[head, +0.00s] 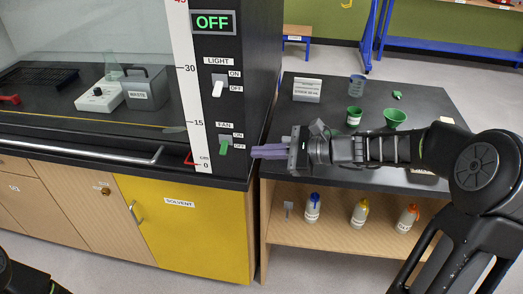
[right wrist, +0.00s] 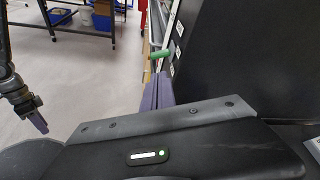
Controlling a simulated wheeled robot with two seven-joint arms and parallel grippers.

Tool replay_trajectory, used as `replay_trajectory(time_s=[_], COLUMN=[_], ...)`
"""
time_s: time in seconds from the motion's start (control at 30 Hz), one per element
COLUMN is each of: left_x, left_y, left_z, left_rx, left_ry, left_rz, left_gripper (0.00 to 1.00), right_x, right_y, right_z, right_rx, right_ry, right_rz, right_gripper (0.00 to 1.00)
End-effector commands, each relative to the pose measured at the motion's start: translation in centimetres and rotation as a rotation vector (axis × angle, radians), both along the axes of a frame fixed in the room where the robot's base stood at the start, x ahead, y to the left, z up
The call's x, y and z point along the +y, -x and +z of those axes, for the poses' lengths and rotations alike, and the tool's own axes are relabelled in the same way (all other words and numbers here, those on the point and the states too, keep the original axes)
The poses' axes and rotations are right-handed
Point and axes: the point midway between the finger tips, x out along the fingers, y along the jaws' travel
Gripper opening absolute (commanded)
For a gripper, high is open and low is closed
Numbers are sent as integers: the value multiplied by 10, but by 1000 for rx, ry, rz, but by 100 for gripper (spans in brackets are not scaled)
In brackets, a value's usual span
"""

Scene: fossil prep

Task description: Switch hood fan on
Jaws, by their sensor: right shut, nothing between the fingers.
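The fan switch (head: 225,147) is a green lever low on the black hood post, beside ON and OFF labels. It tilts down, toward OFF. The display (head: 212,22) at the top of the post reads OFF in green. My right gripper (head: 256,152) is shut and empty, its purple fingers pointing left, just right of the lever with a small gap in the head view. The green lever (right wrist: 160,54) shows just beyond the fingertips (right wrist: 158,80) in the right wrist view. My left gripper (right wrist: 40,124) shows at that view's left edge; its jaws are unclear.
The white light switch (head: 218,86) sits above the fan switch. A ruler strip (head: 186,90) runs down the post's left side. The dark side table (head: 440,103) beneath my right arm holds green cups and a beaker. Bottles stand on its lower shelf (head: 335,232).

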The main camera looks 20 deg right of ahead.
Motion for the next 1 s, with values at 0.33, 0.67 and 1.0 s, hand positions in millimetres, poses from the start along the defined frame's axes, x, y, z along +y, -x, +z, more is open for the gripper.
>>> replay_trajectory(time_s=[0.33, 0.67, 1.0], left_x=[0, 0, 0], left_y=[0, 0, 1], left_z=[9, 11, 12], left_rx=[1, 1, 2], left_ry=[0, -1, -1], left_rz=[0, 1, 0], left_gripper=[36, 36, 36], right_x=[43, 57, 58], right_y=[-36, -49, -49], right_z=[-16, -24, -23], right_rx=[1, 0, 4], right_ry=[-2, 2, -1], right_rz=[4, 1, 1], right_gripper=[0, 0, 0])
